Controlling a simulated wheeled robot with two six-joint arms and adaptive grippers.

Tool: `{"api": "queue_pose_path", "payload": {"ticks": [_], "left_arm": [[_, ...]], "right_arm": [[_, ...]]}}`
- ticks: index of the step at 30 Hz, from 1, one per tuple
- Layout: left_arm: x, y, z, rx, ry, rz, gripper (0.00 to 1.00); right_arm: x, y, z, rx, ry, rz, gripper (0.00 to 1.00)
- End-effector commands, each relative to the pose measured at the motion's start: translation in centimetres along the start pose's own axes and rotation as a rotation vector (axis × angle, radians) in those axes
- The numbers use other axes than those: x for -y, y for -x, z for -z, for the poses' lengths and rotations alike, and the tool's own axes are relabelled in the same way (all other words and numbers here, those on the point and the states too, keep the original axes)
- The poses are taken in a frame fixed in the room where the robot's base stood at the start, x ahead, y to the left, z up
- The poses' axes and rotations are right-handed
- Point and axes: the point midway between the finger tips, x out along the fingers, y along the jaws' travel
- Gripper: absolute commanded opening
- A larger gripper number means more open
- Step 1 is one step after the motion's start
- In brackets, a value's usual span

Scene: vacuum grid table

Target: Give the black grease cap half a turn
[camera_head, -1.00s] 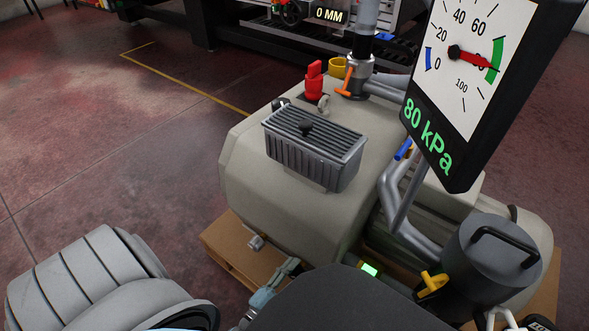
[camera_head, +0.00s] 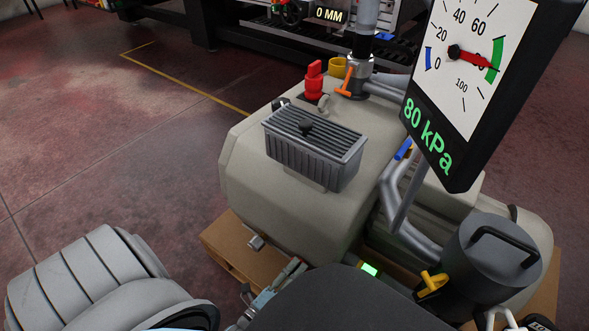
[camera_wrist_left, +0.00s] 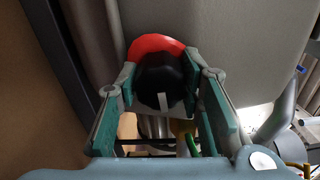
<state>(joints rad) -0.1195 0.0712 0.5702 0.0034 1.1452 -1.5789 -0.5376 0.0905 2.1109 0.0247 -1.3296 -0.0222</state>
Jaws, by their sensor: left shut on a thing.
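The black grease cap (camera_wrist_left: 160,78) shows in the left wrist view between the teal fingers of my left gripper (camera_wrist_left: 160,95). The gripper is shut on it, one finger on each side. A red rounded part (camera_wrist_left: 152,46) shows behind the cap, and a pale strip (camera_wrist_left: 163,102) lies at its near edge. In the head view my left gripper (camera_head: 278,285) is low in front of the beige pump housing (camera_head: 285,215). The cap is hidden there.
A ribbed grey box (camera_head: 315,150) and a red knob (camera_head: 314,80) sit on top of the housing. The gauge panel (camera_head: 450,100) reads 80 kPa. A dark grey canister (camera_head: 490,260) and yellow handle (camera_head: 432,284) stand at right. A wooden pallet (camera_head: 225,250) lies underneath.

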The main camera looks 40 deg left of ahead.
Motion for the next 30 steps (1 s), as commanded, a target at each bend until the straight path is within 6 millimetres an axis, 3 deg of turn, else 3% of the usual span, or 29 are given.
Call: {"api": "queue_pose_path", "payload": {"ticks": [21,22,24,25,30], "left_arm": [[-0.15,0.16,0.04,-0.003,-0.081,-0.007,0.06],[-0.16,0.16,0.04,-0.003,-0.081,-0.008,0.39],[-0.15,0.15,0.03,-0.003,-0.081,-0.007,0.5],[-0.13,0.13,0.03,-0.003,-0.081,-0.007,0.55],[-0.08,0.07,0.02,-0.003,-0.081,-0.005,0.55]], "right_arm": [[0.0,0.0,0.0,0.0,0.0,0.0,0.4],[0.0,0.0,0.0,0.0,0.0,0.0,0.4],[0.0,0.0,0.0,0.0,0.0,0.0,0.4],[-0.01,0.0,0.0,0.0,0.0,0.0,0.4],[-0.01,0.0,0.0,0.0,0.0,0.0,0.4]]}}
